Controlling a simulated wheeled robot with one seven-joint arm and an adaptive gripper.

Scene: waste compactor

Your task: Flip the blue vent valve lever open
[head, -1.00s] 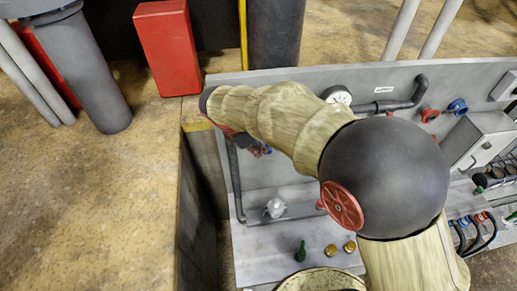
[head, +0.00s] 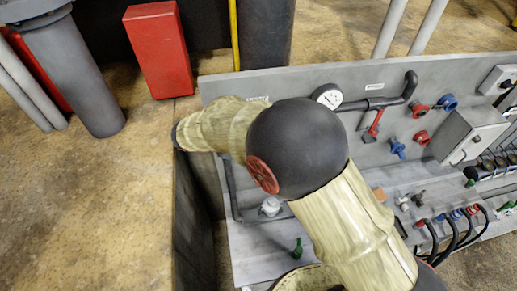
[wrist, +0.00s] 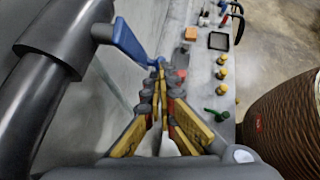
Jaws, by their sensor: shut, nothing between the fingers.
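The blue lever (wrist: 130,42) shows in the upper middle of the wrist view, beside a thick dark pipe. It slants from upper left down to the right, and its lower end is close to my fingertips. My gripper (wrist: 161,68) is shut and empty, its yellow and dark fingers together. The fingertips lie at the lower end of the lever; I cannot tell whether they touch it. In the head view my arm covers the left part of the panel, and the lever and my gripper are hidden there.
The grey panel (head: 290,83) carries a gauge (head: 328,96), a red lever (head: 376,122), blue knobs (head: 397,148) and a grey box (head: 468,135). The dark pipe (wrist: 40,98) runs close along the left of my gripper. A red box (head: 160,50) stands behind at left.

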